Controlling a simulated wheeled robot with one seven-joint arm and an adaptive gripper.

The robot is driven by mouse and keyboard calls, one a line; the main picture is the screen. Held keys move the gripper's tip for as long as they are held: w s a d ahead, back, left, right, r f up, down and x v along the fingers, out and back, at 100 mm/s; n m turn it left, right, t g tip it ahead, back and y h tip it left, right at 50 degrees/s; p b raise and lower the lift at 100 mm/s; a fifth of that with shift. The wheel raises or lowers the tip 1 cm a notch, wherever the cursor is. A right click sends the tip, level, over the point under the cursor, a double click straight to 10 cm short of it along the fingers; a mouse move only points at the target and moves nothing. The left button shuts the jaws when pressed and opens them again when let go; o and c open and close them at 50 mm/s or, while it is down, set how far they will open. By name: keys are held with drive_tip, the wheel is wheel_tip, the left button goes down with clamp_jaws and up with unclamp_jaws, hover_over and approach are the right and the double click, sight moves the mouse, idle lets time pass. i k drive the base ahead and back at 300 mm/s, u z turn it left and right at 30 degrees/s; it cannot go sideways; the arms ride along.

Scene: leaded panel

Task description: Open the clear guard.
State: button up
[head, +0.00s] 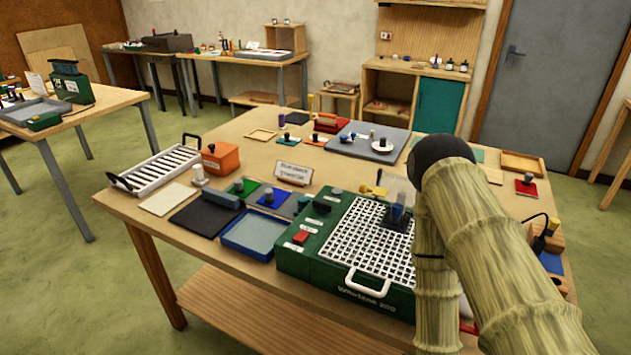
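A green machine (292,262) with a white grid top (352,236) stands at the front of the table. A white handle (367,285) is at the grid's front edge. A clear, see-through panel (399,186) stands upright at the back right of the machine, partly behind my arm. I cannot tell for certain whether this panel is the clear guard, or whether a clear cover lies over the grid. A dark blue block on a black base (397,214) sits on the grid. My arm covers the machine's right side. My gripper does not show.
A red button (300,237) and black knob are on the machine's left side. A blue-rimmed tray (256,233), dark mat (200,216), white slotted rack (157,168) and orange box (221,158) lie to the left. A grey board with knobs (368,144) lies behind.

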sight(364, 188)
drive_tip(key=u, duration=1.9)
drive_tip(key=i, duration=1.55)
drive_tip(key=z, duration=3.05)
drive_tip(key=k, duration=0.65)
drive_tip(key=u, duration=0.6)
